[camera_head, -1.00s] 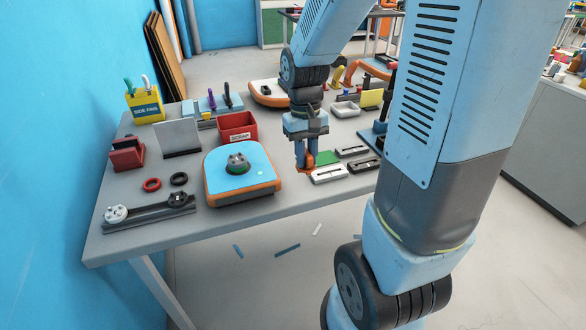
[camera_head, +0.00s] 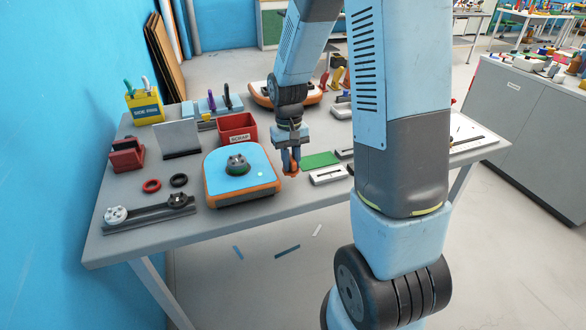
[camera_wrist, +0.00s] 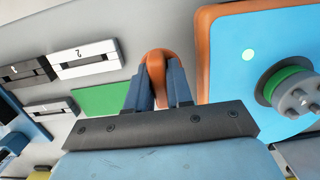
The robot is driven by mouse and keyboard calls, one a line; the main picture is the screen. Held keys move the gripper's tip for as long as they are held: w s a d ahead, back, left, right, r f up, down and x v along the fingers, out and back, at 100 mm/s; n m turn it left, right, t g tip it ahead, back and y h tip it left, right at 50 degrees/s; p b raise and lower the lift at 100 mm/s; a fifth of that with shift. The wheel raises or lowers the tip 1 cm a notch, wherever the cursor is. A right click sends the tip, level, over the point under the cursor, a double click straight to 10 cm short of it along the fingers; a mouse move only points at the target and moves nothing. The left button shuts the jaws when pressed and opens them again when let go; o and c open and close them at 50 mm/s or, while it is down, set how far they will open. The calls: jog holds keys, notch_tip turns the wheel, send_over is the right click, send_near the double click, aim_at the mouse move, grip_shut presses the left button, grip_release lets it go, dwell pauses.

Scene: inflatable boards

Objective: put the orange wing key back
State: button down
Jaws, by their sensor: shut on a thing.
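My gripper (camera_head: 291,170) is shut on the orange wing key (camera_head: 292,169), just right of the blue inflatable board with the orange rim (camera_head: 225,162).
A white numbered block (camera_head: 328,176) lies right of the key, with dark and white blocks near it. A dark round fitting with a green ring (camera_head: 237,165) stands on the board. A red scrap bin (camera_head: 238,128) is behind.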

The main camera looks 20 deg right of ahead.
aim_at(291, 169)
jog(key=shift+f, duration=1.6)
jog(key=c, duration=1)
grip_release()
jog(key=shift+f, duration=0.1)
